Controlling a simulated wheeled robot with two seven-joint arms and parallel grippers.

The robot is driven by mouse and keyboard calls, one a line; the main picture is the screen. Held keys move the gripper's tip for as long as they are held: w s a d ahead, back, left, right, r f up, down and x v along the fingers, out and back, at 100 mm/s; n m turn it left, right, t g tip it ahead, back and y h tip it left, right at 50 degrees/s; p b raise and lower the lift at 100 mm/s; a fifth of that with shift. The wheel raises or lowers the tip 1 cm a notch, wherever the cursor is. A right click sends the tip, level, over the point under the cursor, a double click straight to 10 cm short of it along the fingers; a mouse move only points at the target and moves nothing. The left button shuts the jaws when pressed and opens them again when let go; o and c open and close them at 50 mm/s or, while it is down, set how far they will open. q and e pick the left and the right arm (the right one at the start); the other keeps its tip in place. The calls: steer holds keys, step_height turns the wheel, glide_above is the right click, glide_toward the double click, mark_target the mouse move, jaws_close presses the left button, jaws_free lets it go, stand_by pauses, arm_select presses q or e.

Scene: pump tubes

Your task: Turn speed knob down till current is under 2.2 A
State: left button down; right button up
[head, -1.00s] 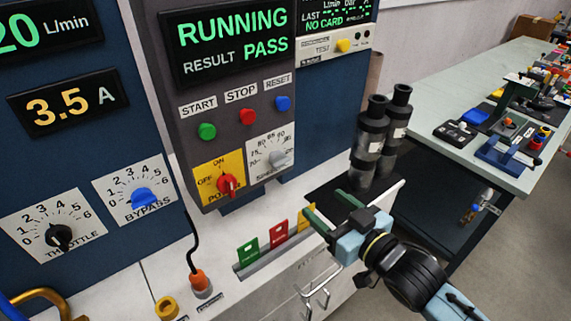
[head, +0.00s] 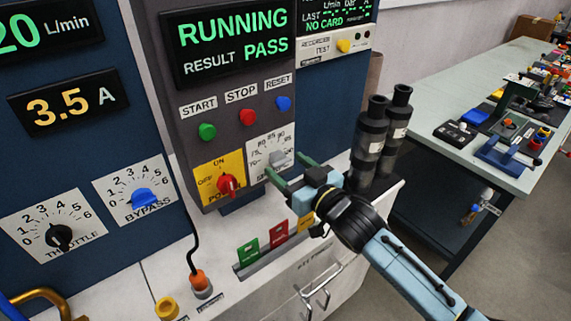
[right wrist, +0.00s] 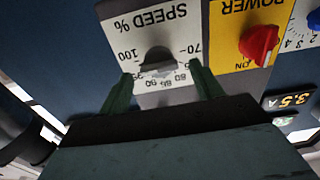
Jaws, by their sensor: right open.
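The grey speed knob (head: 281,158) sits on its white dial plate (head: 262,146) on the grey control panel. In the right wrist view the speed knob (right wrist: 157,62) stands between and just beyond my two green fingertips. My right gripper (head: 285,170) is open in front of the speed dial, with its fingers pointing at the knob and nothing between them. In the right wrist view the right gripper (right wrist: 162,85) shows its fingers apart on both sides of the knob; contact is not visible. The current display (head: 63,102) reads 3.5 A. My left gripper is not in view.
The red power knob (head: 228,186) is close left of the speed dial. Start, stop and reset buttons (head: 247,117) are above. Dark cylinders (head: 370,140) stand right of the panel, behind my right arm. Coloured cards (head: 278,232) stand in a rack below.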

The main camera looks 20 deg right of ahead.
steer(key=shift+x, duration=0.8)
steer(key=shift+c, duration=0.2)
steer(key=c, duration=0.9)
steer(key=shift+c, duration=0.2)
steer(key=shift+r+n+p, duration=0.1)
steer(key=shift+n+p, duration=1.05)
steer(key=shift+n, duration=0.45)
steer(key=shift+a+n+p, duration=0.1)
steer(key=shift+n+p, duration=0.5)
steer(key=shift+n, duration=0.6)
